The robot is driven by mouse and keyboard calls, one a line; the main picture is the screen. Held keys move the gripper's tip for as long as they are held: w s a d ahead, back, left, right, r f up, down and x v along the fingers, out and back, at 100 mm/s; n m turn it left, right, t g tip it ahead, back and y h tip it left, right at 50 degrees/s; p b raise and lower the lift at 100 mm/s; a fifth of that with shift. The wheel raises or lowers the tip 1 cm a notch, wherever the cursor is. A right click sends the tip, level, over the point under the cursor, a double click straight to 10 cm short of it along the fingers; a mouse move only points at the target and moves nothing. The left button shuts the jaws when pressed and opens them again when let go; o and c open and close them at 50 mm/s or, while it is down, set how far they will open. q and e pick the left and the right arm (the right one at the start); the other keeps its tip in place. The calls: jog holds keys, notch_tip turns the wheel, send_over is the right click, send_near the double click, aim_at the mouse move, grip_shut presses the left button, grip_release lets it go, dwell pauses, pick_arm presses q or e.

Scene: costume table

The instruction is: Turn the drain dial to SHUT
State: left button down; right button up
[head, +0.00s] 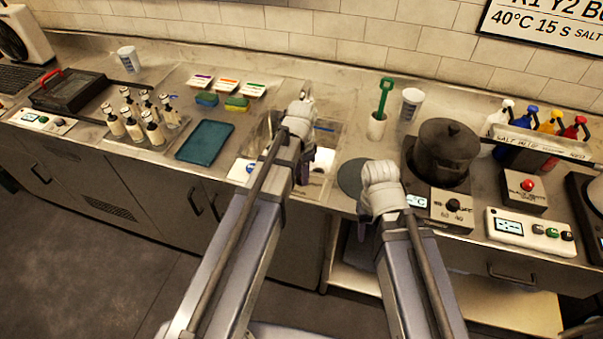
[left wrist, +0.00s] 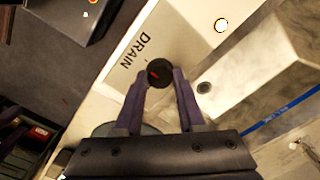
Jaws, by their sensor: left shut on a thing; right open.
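The drain dial (left wrist: 160,70) is a small round black knob with a red mark, on a pale panel beside the printed word DRAIN (left wrist: 140,50). My left gripper (left wrist: 161,88) is shut on the dial, one purple finger on each side. In the head view my left gripper (head: 305,168) is at the front of the sink (head: 328,128), and my arm hides the dial. I cannot read a SHUT mark, so the dial's setting is unclear. My right gripper (head: 362,232) is open, mostly hidden below its wrist, at the counter's front edge.
Right of the sink are a green-handled brush in a holder (head: 377,126), a grey round mat (head: 354,176) and a dark pot (head: 445,150) on a heater. Left of it are a teal tray (head: 205,140), sponges (head: 237,103) and several small bottles (head: 133,128).

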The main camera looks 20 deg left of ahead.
pick_arm(q)
jog(key=n, duration=0.8)
jog(key=shift+n, duration=0.3)
jog(key=n, duration=0.4)
jog(key=shift+n, duration=2.4)
jog(key=c, duration=0.5)
grip_release()
